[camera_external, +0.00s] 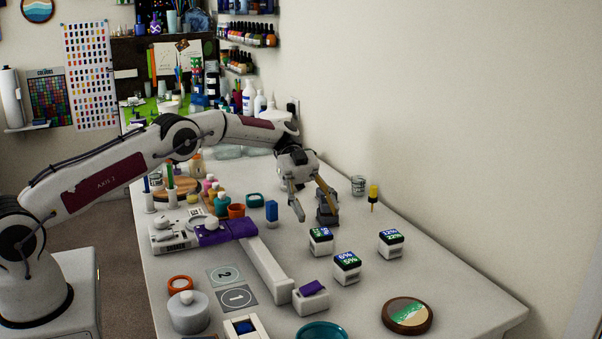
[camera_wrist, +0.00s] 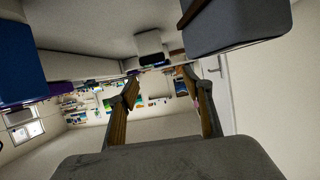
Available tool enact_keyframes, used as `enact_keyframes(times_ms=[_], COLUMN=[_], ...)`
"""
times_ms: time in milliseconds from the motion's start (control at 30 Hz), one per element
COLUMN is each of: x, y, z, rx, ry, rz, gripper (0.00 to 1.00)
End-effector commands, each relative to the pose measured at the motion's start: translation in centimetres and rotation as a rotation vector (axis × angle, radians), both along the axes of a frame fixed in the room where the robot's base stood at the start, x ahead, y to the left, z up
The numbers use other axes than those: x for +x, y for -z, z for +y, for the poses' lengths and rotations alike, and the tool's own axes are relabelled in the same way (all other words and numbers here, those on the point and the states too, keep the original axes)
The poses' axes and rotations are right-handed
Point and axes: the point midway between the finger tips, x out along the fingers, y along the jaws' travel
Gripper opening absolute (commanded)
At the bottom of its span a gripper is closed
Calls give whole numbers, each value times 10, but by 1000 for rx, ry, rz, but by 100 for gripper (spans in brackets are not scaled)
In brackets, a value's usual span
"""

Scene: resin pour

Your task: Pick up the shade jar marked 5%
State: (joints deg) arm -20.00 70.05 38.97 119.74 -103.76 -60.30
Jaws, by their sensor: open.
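Three small white jars with dark printed tops stand on the table in the external view. The front one (camera_external: 347,270) seems to show 6% and 5%. The right one (camera_external: 391,245) seems to show 12% and 22%. The small print on the rear-left one (camera_external: 320,243) is not clear. My gripper (camera_external: 314,208) is open above the table, behind and left of these jars, with nothing seen between its fingers. In the wrist view my open gripper (camera_wrist: 160,82) shows both fingers, with a white, dark-topped block (camera_wrist: 149,46) beyond them; I cannot tell which jar it is.
A purple-topped white block (camera_external: 311,300) stands left of the front jar. A round wooden piece (camera_external: 408,316) lies at front right. A yellow-topped item (camera_external: 374,196) and a metal tin (camera_external: 358,185) stand behind. Right-hand table is fairly clear.

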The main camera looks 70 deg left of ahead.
Motion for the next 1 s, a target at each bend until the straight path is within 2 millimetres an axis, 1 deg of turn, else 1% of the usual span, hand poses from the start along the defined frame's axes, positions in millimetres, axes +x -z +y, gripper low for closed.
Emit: enact_keyframes(times_ms=[33,167,567,1000], x=[-4,-9,-9,-11], y=[6,11,11,19], z=[2,5,4,-15], rx=[3,9,9,8], ry=[10,26,28,27], rz=[14,33,34,35], gripper=[50,50,50,50])
